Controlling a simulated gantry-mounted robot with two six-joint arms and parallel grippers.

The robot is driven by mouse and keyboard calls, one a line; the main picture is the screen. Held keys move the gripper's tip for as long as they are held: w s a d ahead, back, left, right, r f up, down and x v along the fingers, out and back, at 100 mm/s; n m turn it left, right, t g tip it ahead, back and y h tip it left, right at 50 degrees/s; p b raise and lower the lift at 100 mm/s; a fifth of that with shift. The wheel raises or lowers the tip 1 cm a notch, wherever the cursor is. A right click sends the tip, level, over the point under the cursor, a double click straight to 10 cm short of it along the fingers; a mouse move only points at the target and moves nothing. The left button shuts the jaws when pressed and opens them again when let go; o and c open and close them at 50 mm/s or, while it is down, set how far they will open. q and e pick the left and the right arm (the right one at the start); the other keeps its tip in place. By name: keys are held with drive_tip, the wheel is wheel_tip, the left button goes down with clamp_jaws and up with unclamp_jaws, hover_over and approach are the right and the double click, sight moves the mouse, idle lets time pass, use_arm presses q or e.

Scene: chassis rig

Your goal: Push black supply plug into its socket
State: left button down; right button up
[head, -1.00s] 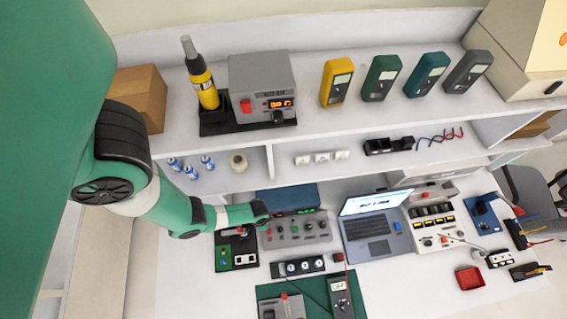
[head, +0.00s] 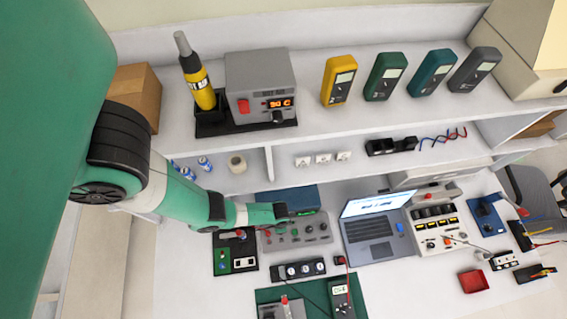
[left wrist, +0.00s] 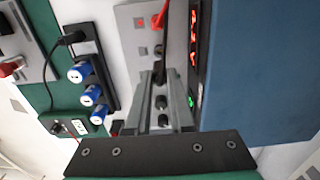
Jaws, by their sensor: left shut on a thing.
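My left gripper (head: 284,211) is at the back edge of the grey panel (head: 312,238), in front of the blue supply box (head: 290,198). In the left wrist view the narrow fingers (left wrist: 160,78) are shut on a small dark piece, seemingly the black plug (left wrist: 160,54), over the grey panel (left wrist: 136,50). A red plug (left wrist: 158,20) with a lead stands on the panel just beyond it. The fingers hide the plug's lower part and its socket, so I cannot tell whether they touch. My right gripper is not in view.
The blue box (left wrist: 245,70) with lit red digits stands close beside the fingers. A laptop (head: 375,225) stands right of the panel. The shelf (head: 220,175) overhangs behind.

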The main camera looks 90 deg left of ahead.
use_arm(q)
drive_tip(key=shift+f+b, duration=1.6)
drive_tip(key=shift+f, duration=0.45)
drive_tip(key=shift+f+b, duration=1.3)
drive_tip(key=shift+f, duration=0.05)
drive_tip(key=c, duration=0.7)
unclamp_jaws()
